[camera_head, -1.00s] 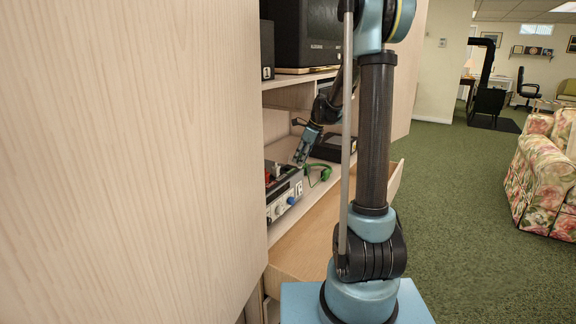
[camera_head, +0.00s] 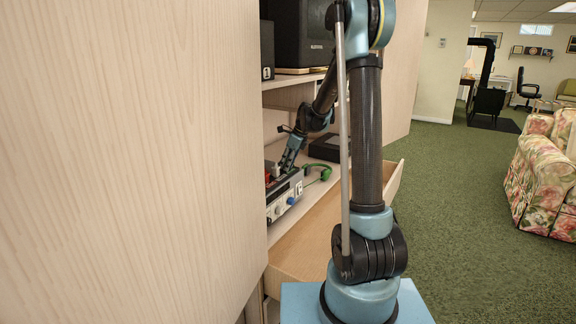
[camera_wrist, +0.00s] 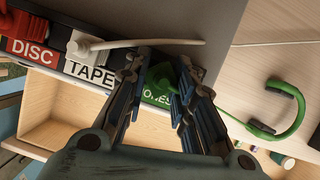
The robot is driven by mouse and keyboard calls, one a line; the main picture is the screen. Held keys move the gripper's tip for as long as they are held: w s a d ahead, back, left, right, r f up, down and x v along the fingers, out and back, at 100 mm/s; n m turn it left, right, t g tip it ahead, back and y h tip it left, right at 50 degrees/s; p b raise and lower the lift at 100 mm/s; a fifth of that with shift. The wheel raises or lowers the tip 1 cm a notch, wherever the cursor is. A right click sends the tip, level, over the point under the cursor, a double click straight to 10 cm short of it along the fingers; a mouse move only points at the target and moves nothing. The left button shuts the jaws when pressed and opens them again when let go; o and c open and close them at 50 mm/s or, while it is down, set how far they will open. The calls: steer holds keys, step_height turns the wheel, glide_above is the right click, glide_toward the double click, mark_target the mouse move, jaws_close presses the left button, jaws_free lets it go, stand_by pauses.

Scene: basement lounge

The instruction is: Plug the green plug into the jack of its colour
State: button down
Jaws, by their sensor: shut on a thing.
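My gripper (camera_head: 285,170) is over the top of the audio box (camera_head: 283,206) on the shelf. In the wrist view my gripper (camera_wrist: 163,62) is shut on the green plug (camera_wrist: 161,74), which shows between the fingers. The plug is by the green label (camera_wrist: 155,97), of which "ONES" can be read. The jack itself is hidden by the plug and fingers, so I cannot tell whether the plug is in it. A green cord runs right from the gripper to green headphones (camera_wrist: 290,107), also in the head view (camera_head: 322,171).
Beside the green label are a white "TAPE" label (camera_wrist: 90,73) with a white plug (camera_wrist: 80,45) and cable, and a red "DISC" label (camera_wrist: 32,51). The cable passes close beyond my fingertips. An open drawer (camera_head: 310,235) lies below the shelf. A black box (camera_head: 325,148) stands behind.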

steer(key=shift+f, duration=0.2)
steer(key=c, duration=1.3)
jaws_free()
steer(key=shift+s, duration=0.15)
steer(key=shift+c, duration=0.2)
steer(key=shift+f, duration=0.25)
steer(key=shift+r, duration=0.15)
